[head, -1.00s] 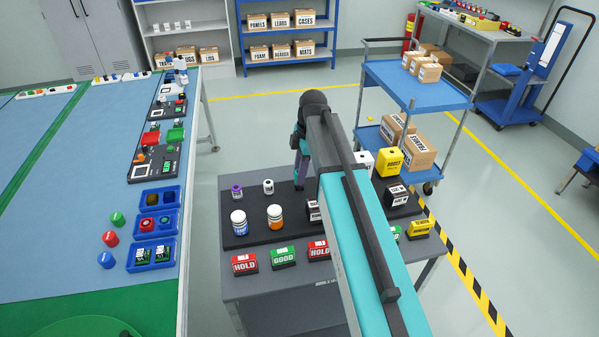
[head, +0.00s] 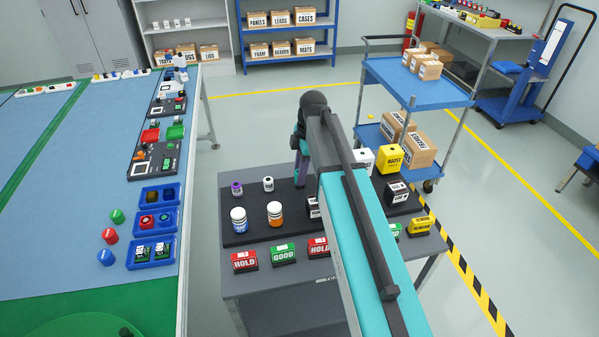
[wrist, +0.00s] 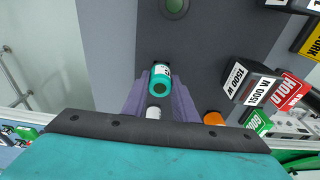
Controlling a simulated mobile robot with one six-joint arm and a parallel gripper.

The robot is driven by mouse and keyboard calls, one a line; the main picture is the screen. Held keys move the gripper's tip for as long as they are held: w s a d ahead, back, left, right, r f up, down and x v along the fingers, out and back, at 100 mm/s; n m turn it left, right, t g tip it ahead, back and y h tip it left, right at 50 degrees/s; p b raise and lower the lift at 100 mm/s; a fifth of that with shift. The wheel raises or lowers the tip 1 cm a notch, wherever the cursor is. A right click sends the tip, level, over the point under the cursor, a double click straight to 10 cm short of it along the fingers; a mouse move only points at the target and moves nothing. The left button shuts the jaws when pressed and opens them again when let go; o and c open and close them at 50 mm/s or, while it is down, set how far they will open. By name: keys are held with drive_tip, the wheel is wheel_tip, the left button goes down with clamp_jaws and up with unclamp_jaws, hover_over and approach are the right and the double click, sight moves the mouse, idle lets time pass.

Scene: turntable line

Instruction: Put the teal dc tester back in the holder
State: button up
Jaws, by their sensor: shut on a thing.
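The teal dc tester (wrist: 160,80), a small teal cylinder with a white label, is between the purple fingers of my gripper (wrist: 159,95) in the wrist view. My gripper is shut on it. In the head view my gripper (head: 301,172) is over the back of the dark mat (head: 255,204) on the grey table, and my teal arm link hides much of what lies beyond. I cannot make out the holder for certain. A dark surface with a round green-centred fitting (wrist: 175,7) shows above the tester in the wrist view.
HOLD (head: 244,262) and GOOD (head: 283,254) blocks line the front. Black boxes (head: 397,197) and a yellow box (head: 390,162) stand right of my arm.

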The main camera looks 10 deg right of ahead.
drive_tip(key=shift+f, duration=0.3)
drive_tip(key=o, duration=1.2)
drive_tip(key=shift+d+r+b, duration=0.35)
drive_tip(key=shift+r+b, duration=0.2)
drive_tip(key=shift+r, duration=1.7)
drive_tip(key=shift+d+r+b, duration=0.35)
drive_tip(key=shift+r+b, duration=0.15)
drive_tip(key=shift+r, duration=1.8)
drive_tip(key=shift+d+r+b, duration=0.35)
drive_tip(key=shift+r+b, duration=0.2)
drive_tip(key=shift+r, duration=1.7)
